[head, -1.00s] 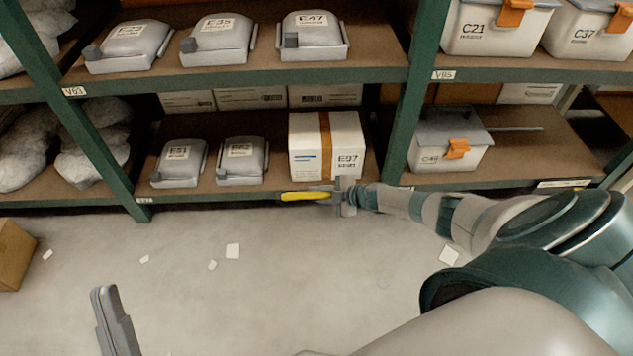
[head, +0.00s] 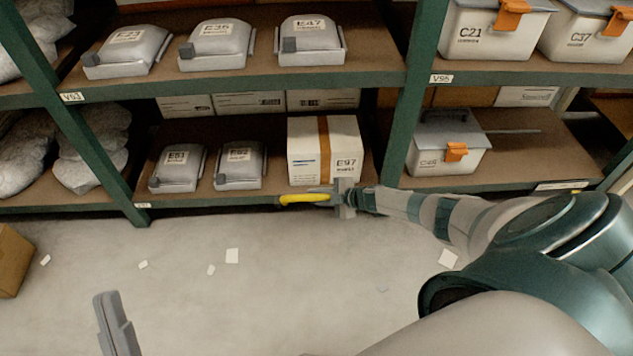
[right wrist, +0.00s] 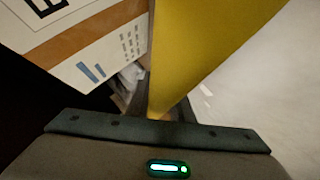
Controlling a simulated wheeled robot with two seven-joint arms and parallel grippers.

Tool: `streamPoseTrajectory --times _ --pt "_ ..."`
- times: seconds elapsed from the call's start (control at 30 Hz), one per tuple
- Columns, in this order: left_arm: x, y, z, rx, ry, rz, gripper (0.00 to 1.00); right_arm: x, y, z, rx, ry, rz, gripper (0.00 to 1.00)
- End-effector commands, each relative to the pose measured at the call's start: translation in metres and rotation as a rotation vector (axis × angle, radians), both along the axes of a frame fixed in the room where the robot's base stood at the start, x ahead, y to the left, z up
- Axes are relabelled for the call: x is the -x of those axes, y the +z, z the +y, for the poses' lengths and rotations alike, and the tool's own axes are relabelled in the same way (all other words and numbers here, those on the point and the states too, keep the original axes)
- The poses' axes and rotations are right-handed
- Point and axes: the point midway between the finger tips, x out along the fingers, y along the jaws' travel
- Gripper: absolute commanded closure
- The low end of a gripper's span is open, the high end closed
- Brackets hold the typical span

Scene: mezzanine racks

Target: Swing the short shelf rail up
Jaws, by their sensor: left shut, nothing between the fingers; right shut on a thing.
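The short shelf rail (head: 301,199) is a yellow bar at the front edge of the lower shelf, just below the white box E97. It lies close to level in the head view and runs left from my right gripper (head: 338,196). My right gripper is shut on the rail near its right end. In the right wrist view the yellow rail (right wrist: 208,45) fills the upper middle, close to the camera; the fingertips are hard to make out there. My left gripper (head: 115,325) is shut and empty, low at the left, over the floor and away from the rail.
The white box E97 (head: 342,153) with an orange band stands right behind the rail. Grey packs (head: 240,163) lie left of it. A green post (head: 402,140) and a grey bin (head: 440,150) stand to the right. The floor (head: 290,275) in front is mostly clear, with paper scraps.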

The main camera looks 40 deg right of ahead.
Motion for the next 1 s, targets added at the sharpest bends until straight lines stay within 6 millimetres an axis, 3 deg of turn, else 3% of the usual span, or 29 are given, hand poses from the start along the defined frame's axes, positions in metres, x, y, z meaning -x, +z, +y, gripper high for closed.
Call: streamPoseTrajectory --times 0.53,0.57,0.63,1.0 --pt "-0.0001 -0.0002 -0.0002 -0.001 -0.001 -0.001 1.00 -0.0015 0.0017 -0.0011 0.001 -0.001 -0.003 1.00" --pt "-0.0001 -0.0002 -0.0002 -0.001 -0.001 -0.001 1.00 -0.0015 0.0017 -0.0011 0.001 -0.001 -0.003 0.75" --pt "-0.0001 -0.0002 -0.0002 -0.001 -0.001 -0.001 1.00 -0.0013 0.0014 -0.0009 0.001 -0.001 -0.002 0.61" --pt "-0.0005 0.0000 -0.0002 -0.003 -0.001 0.001 1.00 -0.0007 0.0018 -0.0012 0.001 -0.001 -0.002 0.61"
